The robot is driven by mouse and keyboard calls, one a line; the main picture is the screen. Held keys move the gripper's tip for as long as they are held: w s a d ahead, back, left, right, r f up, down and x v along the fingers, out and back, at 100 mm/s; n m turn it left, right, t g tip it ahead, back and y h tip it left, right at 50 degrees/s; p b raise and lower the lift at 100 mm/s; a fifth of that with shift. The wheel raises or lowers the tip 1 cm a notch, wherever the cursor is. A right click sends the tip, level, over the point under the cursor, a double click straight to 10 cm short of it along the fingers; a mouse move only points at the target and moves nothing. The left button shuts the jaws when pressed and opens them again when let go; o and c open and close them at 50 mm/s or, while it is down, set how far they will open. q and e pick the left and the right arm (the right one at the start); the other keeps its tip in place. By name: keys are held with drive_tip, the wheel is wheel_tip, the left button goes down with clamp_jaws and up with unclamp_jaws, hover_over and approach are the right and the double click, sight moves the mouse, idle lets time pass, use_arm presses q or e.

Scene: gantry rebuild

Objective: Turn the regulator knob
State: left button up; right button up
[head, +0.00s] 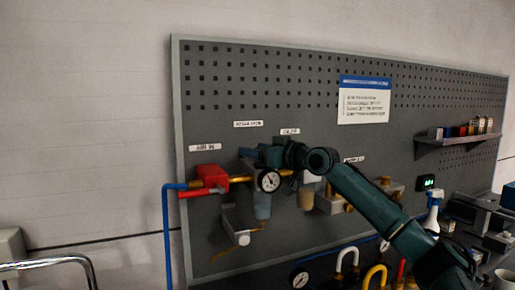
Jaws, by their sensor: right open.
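The regulator unit sits on the grey pegboard, with a round white-faced pressure gauge (269,180) on its front and a bluish bowl (262,206) below it. My right arm reaches in from the lower right, and my right gripper (260,156) is at the top of this unit, just above the gauge. The gripper is open. It covers the area where the knob would be, so I cannot make out the knob or tell whether the fingers touch it. My left gripper is not in view.
A red valve block (209,178) and a blue pipe (166,235) are left of the regulator. A hanging bracket (238,232) is below. A white notice (363,101) and small shelf (458,140) are on the board. A spray bottle (432,213) stands at right.

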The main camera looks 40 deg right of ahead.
drive_tip(key=c, duration=0.6)
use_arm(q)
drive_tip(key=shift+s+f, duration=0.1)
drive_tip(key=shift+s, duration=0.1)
use_arm(e)
drive_tip(key=c, duration=0.4)
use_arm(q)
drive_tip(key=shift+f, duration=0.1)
use_arm(e)
drive_tip(key=shift+n+y, duration=0.3)
drive_tip(key=shift+y, duration=0.3)
drive_tip(key=shift+a+n+g+y+b, duration=0.2)
drive_tip(key=shift+n+g+y+b, duration=0.3)
drive_tip(key=shift+n+y, duration=0.55)
drive_tip(key=n+g+y, duration=0.1)
drive_tip(key=y, duration=0.1)
drive_tip(key=n+y, duration=0.1)
drive_tip(key=shift+s+a+r+g+y+p, duration=0.1)
drive_tip(key=shift+a+r+g+y+p, duration=0.1)
drive_tip(key=shift+g+y+p, duration=0.15)
drive_tip(key=shift+n+y, duration=0.25)
drive_tip(key=shift+y, duration=0.05)
drive_tip(key=shift+s+f+n+g+y, duration=0.1)
drive_tip(key=shift+n+g+y, duration=0.2)
drive_tip(key=shift+g, duration=0.15)
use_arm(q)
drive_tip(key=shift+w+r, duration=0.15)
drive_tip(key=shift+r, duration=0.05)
